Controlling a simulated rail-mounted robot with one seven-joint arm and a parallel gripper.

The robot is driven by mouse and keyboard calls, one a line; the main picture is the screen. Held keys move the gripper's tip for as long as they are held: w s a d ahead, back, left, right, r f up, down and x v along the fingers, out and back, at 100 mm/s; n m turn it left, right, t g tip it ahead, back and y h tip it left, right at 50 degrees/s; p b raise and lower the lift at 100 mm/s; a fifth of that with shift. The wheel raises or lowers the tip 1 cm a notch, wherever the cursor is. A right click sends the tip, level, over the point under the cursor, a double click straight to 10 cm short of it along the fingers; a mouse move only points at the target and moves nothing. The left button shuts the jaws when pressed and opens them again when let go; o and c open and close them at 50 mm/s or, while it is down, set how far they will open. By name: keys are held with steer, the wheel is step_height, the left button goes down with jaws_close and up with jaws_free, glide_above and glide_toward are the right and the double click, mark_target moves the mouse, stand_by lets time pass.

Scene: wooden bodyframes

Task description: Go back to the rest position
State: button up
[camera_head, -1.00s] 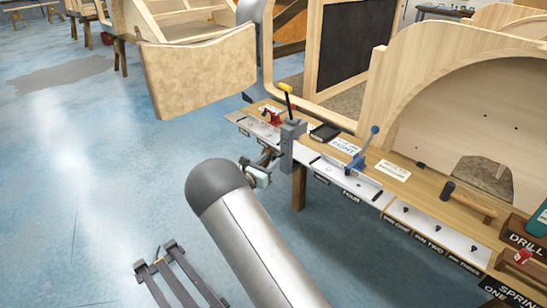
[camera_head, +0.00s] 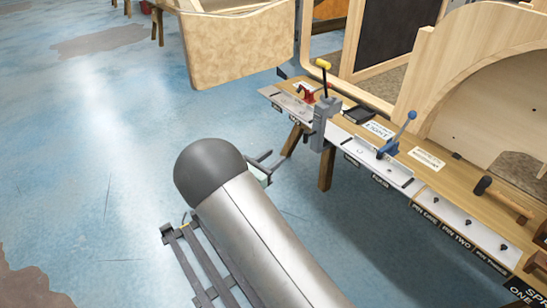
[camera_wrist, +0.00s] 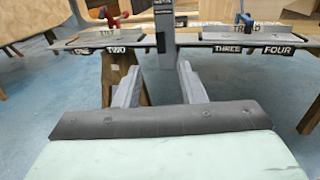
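My gripper (camera_head: 270,160) is at the far end of my arm in the head view, partly hidden behind the rounded grey arm link. It is over the blue floor, in front of the workbench (camera_head: 441,187) and apart from it. In the wrist view my gripper (camera_wrist: 157,70) has its two grey fingers spread, with nothing between them. Beyond the fingers are the bench's front edge with labels ONE to FOUR and a grey upright post (camera_wrist: 166,40).
The post (camera_head: 322,122) with a yellow-tipped lever stands at the bench edge. A red clamp (camera_head: 306,93), a blue clamp (camera_head: 398,138) and a hammer (camera_head: 503,198) are on the bench. A curved wooden panel (camera_head: 238,48) juts out behind.

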steer(key=s+d+r+m+g+y+p, duration=0.1)
steer(key=s+d+r+m+g+p, duration=0.2)
steer(key=s+d+r+m+g, duration=0.4)
steer(key=s+d+r+m+g+y+p, duration=0.1)
steer(key=s+d+r+m+g+p, duration=0.2)
steer(key=s+d+m, duration=0.4)
steer(key=s+a+r+m+y+p, duration=0.1)
steer(key=s+r+m+y, duration=0.1)
steer(key=s, duration=0.5)
steer(key=s+a+r+m+g+y+p, duration=0.1)
steer(key=s+r+m+y+p, duration=0.1)
steer(key=s+m+y, duration=0.3)
steer(key=s+r+m+g+y+p, duration=0.1)
steer(key=s+r+m+y, duration=0.3)
steer(key=s, duration=0.6)
steer(key=shift+s+a+m+p, duration=0.4)
steer(key=shift+m+p, duration=0.1)
steer(key=shift+m, duration=0.3)
steer(key=shift+w, duration=0.1)
